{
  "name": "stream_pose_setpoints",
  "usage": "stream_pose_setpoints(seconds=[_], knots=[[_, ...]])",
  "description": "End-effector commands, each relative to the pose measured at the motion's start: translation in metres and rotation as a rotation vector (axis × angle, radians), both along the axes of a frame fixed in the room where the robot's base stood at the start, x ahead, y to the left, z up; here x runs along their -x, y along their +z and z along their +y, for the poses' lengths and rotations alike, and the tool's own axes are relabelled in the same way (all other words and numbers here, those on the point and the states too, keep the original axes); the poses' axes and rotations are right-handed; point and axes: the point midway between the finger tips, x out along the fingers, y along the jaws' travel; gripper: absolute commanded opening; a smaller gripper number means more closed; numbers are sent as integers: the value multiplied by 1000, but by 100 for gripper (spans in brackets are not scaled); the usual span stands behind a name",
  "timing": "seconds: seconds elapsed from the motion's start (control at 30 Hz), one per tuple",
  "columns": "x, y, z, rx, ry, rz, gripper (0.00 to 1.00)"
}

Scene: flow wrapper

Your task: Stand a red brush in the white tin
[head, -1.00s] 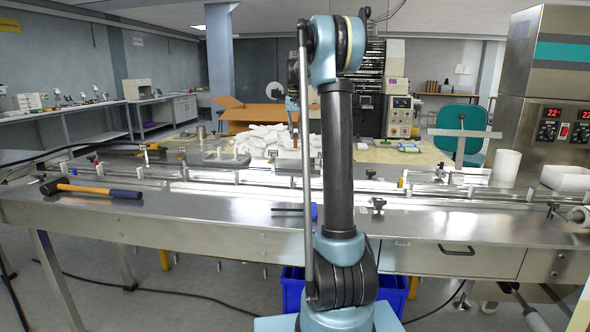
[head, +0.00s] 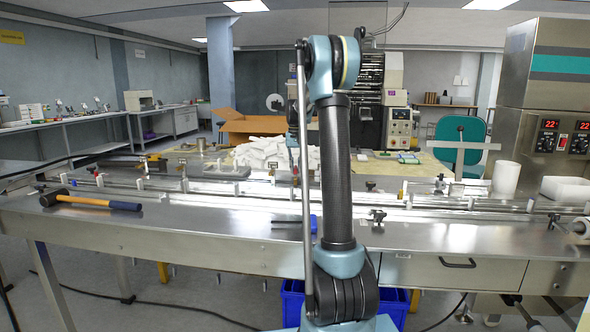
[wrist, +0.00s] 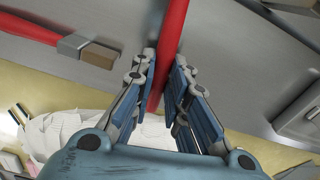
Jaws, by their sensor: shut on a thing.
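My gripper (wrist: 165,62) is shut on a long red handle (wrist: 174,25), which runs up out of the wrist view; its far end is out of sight. A second red brush (wrist: 32,28) lies at the upper left of the wrist view on a grey surface, apart from my fingers, with a grey ferrule and brown bristles (wrist: 98,54). In the head view my arm hides the gripper and the held piece. A white cylindrical container (head: 506,179), apparently the tin, stands upright on the bench at the right.
A hammer (head: 98,203) lies on the left of the steel bench (head: 200,225). Rails and clamps run along the bench. A pile of white pieces (head: 265,155) lies behind.

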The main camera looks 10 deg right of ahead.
Motion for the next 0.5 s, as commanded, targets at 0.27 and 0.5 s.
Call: stream_pose_setpoints(seconds=[0.27, 0.5], knots=[[0, -1, 0, 0, 0, 0, 30], [0, -1, 0, 0, 0, 0, 35]])
